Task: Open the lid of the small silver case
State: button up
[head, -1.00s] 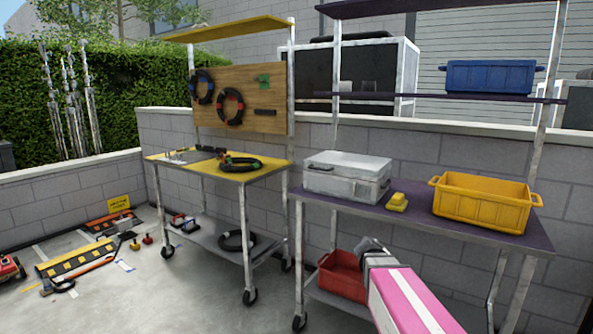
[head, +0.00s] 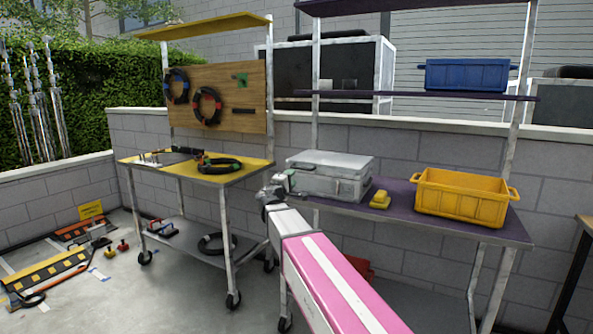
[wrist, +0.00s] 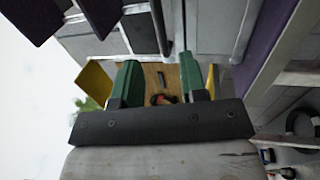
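The small silver case (head: 328,178) sits on the purple-topped cart in the head view, and its lid looks shut. My gripper (head: 281,182) is at the left end of the case in that view, overlapping its left edge. I cannot tell whether it touches the case. In the wrist view my gripper (wrist: 161,82) shows two green fingers standing apart, with nothing visible between them but background. I cannot make out the case in the wrist view.
The purple tabletop (head: 400,200) also holds a yellow object (head: 380,200) and a yellow crate (head: 462,198). A blue crate (head: 466,75) is on the shelf above. A yellow-topped cart (head: 195,176) stands left. A table edge (head: 584,222) shows at far right.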

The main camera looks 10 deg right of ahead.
aim_at(301, 168)
jog(key=x, duration=0.9)
grip_shut()
